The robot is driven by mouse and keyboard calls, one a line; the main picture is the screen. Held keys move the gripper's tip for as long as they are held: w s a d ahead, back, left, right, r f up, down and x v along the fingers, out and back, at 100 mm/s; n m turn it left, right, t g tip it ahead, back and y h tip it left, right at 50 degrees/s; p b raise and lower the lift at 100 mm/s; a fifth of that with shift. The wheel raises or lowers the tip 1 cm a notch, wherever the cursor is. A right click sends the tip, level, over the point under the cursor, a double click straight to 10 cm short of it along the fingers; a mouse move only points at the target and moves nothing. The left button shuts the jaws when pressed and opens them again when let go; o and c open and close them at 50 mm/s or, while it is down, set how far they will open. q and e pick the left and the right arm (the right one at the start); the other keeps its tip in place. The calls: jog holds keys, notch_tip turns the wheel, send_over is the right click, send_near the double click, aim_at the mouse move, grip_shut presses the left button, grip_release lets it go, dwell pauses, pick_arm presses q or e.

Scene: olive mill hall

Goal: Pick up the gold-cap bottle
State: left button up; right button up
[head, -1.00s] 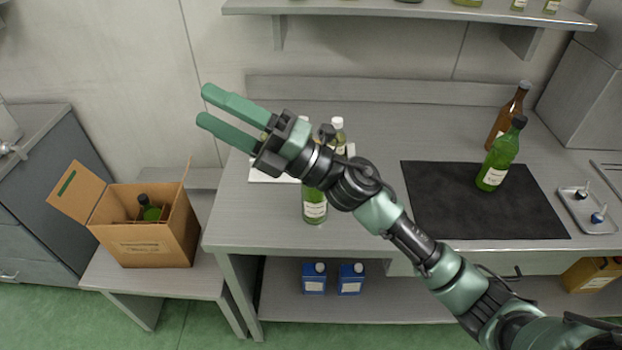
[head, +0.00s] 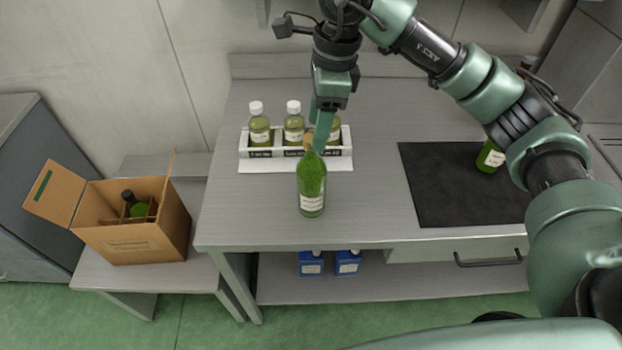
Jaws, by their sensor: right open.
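The gold-cap bottle (head: 312,187) is green with a white label and stands upright near the front left of the steel bench. A bit of its gold cap (head: 308,139) shows beside my finger. My right gripper (head: 317,146) points down at the bottle's neck, open, with its fingers at the cap and neck. One finger largely hides the other, so I cannot tell whether they touch the bottle. My left gripper is not in view.
A white rack (head: 262,152) with several white-capped sample bottles stands just behind the bottle. A black mat (head: 440,190) lies to the right, with a green bottle (head: 489,158) partly behind my arm. An open cardboard box (head: 140,243) holding a dark-capped bottle stands on the low left table.

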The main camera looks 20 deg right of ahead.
aim_at(311, 137)
jog(key=f, duration=0.1)
jog(key=f+p, duration=0.2)
jog(key=shift+w+a+f, duration=0.3)
jog(key=shift+w+a, duration=0.1)
jog(key=shift+f, duration=0.6)
grip_shut()
jog(key=shift+w+a+r, duration=0.1)
